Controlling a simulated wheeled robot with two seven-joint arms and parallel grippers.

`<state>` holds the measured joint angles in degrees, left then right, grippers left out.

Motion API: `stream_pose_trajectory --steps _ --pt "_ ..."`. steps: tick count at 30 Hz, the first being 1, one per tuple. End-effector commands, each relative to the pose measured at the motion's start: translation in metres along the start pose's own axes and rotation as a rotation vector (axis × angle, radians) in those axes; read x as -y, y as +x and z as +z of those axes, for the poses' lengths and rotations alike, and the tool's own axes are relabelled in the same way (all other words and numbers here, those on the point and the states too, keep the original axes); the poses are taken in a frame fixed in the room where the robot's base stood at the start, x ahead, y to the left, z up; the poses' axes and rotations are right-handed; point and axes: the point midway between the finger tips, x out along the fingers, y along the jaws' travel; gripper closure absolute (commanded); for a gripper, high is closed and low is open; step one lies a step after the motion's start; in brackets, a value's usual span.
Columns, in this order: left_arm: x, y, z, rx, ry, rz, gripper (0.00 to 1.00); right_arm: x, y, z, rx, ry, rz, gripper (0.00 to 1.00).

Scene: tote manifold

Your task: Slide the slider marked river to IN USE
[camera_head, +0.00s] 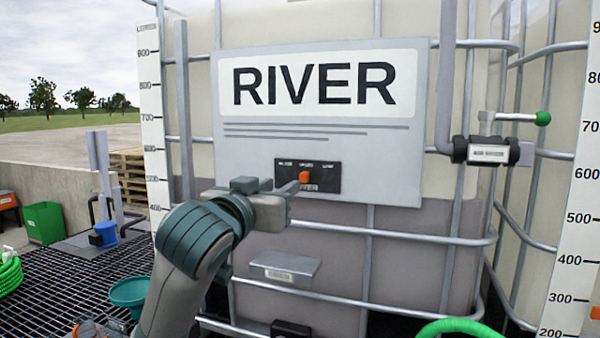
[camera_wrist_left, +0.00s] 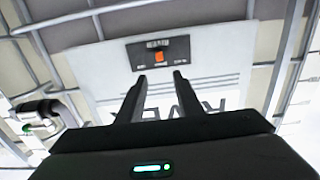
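The RIVER sign plate (camera_head: 400,150) is on the front of a caged tote. A black slider panel (camera_head: 328,178) sits low on the plate, with an orange slider knob (camera_head: 304,177) near its middle. Its small labels are too blurred to read. My left gripper (camera_head: 296,185) reaches in from the left, its tip close to the knob in the picture. In the left wrist view, upside down, the gripper (camera_wrist_left: 158,80) has its two fingers apart and nothing between them. The orange knob (camera_wrist_left: 159,57) shows just beyond the fingertips, lined up with the gap. My right gripper is not in view.
Metal cage bars (camera_head: 390,236) run across the tote below the plate. A valve with a green-tipped handle (camera_head: 542,118) is at the right. A grey labelled box (camera_head: 285,268) is below the panel. A green bin (camera_head: 43,223) and pallets stand at the left.

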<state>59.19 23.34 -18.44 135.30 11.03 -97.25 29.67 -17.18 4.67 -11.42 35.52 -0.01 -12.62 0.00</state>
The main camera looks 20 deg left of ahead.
Motion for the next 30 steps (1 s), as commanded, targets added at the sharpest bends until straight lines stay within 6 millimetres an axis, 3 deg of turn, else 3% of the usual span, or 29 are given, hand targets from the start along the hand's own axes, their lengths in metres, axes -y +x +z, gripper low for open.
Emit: stream_pose_trajectory --steps 18,24,30 --pt "0.0 0.106 -0.002 0.003 0.002 0.0 0.67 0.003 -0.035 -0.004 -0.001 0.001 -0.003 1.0" --pt "0.0 0.123 0.0 0.002 0.0 0.0 0.67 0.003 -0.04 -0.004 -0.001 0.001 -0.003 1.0" --pt "-0.001 0.126 0.001 0.0 0.001 0.001 0.67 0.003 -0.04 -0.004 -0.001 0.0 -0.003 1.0"
